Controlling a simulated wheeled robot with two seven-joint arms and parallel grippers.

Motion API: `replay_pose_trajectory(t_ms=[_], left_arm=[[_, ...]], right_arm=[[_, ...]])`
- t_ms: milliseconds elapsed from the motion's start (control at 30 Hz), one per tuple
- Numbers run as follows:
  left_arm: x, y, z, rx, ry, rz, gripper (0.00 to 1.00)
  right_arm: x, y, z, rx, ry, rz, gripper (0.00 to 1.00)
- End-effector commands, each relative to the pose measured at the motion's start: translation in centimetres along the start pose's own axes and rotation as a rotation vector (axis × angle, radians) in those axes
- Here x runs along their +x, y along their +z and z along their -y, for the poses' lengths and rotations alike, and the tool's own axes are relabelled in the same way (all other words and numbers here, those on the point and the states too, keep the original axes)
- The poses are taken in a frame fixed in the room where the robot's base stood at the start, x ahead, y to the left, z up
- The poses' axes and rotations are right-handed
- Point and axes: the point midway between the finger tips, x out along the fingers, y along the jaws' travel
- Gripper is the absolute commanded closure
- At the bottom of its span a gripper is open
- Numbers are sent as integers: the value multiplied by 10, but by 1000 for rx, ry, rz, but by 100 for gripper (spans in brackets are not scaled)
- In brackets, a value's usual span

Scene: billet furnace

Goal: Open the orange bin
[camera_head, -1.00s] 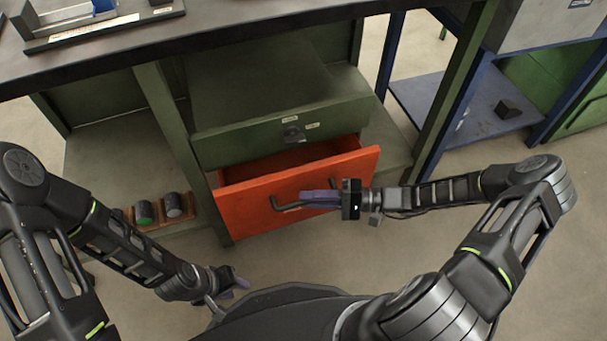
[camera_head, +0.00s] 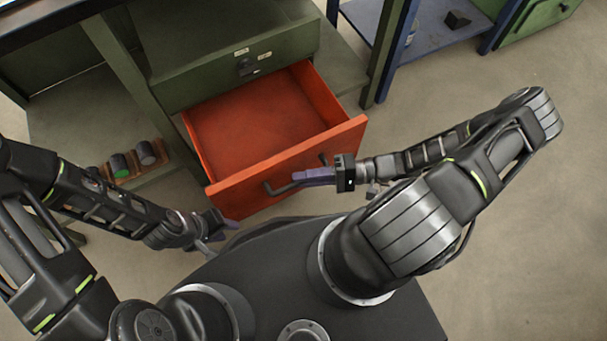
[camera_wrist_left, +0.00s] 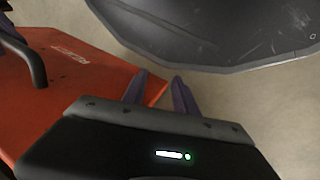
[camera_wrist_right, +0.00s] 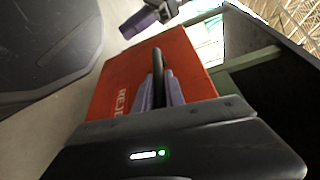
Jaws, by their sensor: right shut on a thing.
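The orange bin (camera_head: 262,120) is a drawer under a green cabinet, pulled well out, with its empty inside showing. Its orange front also shows in the left wrist view (camera_wrist_left: 85,85) and, with lettering, in the right wrist view (camera_wrist_right: 120,85). My right gripper (camera_head: 305,177) is shut on the dark bar handle (camera_head: 278,189) of the bin's front. In the right wrist view, the handle (camera_wrist_right: 157,65) passes between the right fingers (camera_wrist_right: 158,90). My left gripper (camera_head: 222,224) is empty and open, low beside the bin's left front corner; its parted fingertips show in the left wrist view (camera_wrist_left: 161,80).
A closed green drawer (camera_head: 240,68) sits above the bin. A wooden rack (camera_head: 130,172) with small cylinders is on the shelf to the left. A blue shelf (camera_head: 435,35) with a dark block (camera_head: 457,20) stands at the right. Floor to the right is clear.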

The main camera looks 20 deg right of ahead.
Motion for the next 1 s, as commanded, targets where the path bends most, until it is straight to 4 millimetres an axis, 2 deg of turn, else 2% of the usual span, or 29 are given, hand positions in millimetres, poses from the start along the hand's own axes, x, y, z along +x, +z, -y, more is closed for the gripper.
replay_pose_trajectory(t_ms=[67,100,367,733,1000], left_arm=[[0,0,0,0,0,0,65],[0,0,0,0,0,0,65],[0,0,0,-1,0,-1,65],[-1,0,0,0,0,0,65],[-5,1,-3,1,1,3,65]], right_arm=[[0,0,0,0,1,0,100],[0,0,0,0,1,0,85],[0,-1,0,0,1,-1,64],[-6,-1,0,0,3,-2,64],[-46,-2,0,-1,5,-4,64]])
